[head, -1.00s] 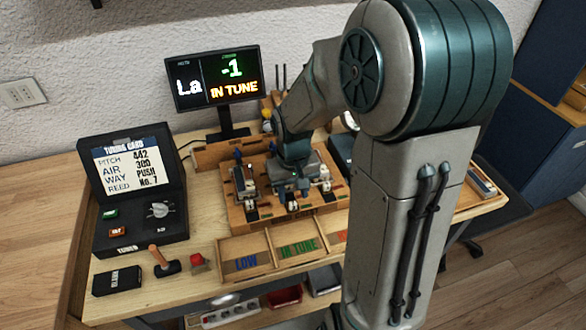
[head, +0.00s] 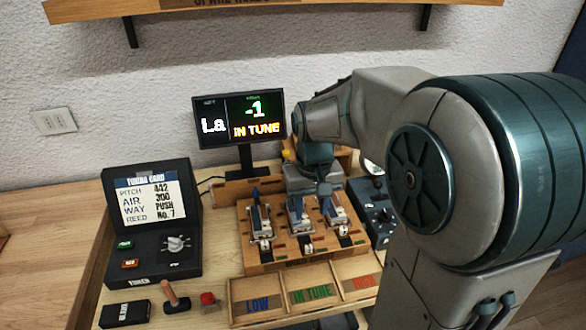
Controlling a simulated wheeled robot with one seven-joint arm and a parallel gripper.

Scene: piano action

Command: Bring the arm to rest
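My arm comes in from the right and bends down over the wooden piano-action board (head: 284,262). My gripper (head: 323,190) points down over the back of the board, by the middle of three small mechanisms. Its fingers are small and partly hidden, so I cannot tell whether it is open or whether it touches anything. The left mechanism (head: 261,222), the middle one (head: 300,217) and the right one (head: 338,214) stand side by side on the board. The monitor (head: 240,117) behind reads "La", "-1" and "IN TUNE".
A tuner case (head: 150,240) with a tuning card stands at the left. A wooden-handled tool (head: 174,297), a red button (head: 208,299) and a black box (head: 124,313) lie in front of it. The tray (head: 305,291) labelled LOW and IN TUNE is empty. A dark device (head: 376,213) stands right of the board.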

